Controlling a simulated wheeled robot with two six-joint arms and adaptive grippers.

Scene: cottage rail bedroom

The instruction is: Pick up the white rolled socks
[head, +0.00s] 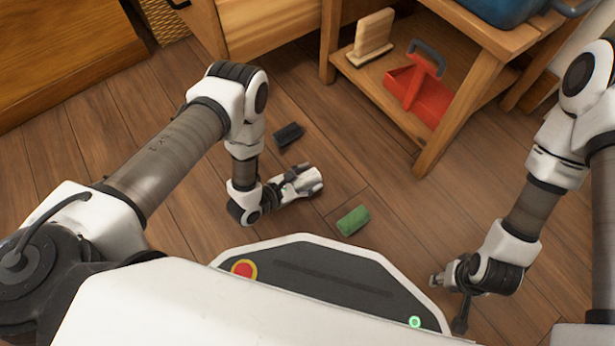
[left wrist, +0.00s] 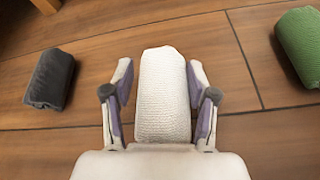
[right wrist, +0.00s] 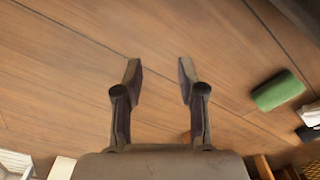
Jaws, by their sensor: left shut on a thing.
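The white rolled socks (left wrist: 163,95) lie between the fingers of my left gripper (left wrist: 162,100) in the left wrist view. In the head view the white socks (head: 309,181) stick out past the tips of my left gripper (head: 290,190), low over the floor. My left gripper is shut on them; whether they touch the floor I cannot tell. My right gripper (right wrist: 160,85) is open and empty over bare floor; in the head view it is at the lower right (head: 452,290).
A green roll (head: 353,220) and a dark grey roll (head: 288,135) lie on the wood floor on either side of the white socks. Floor between is clear.

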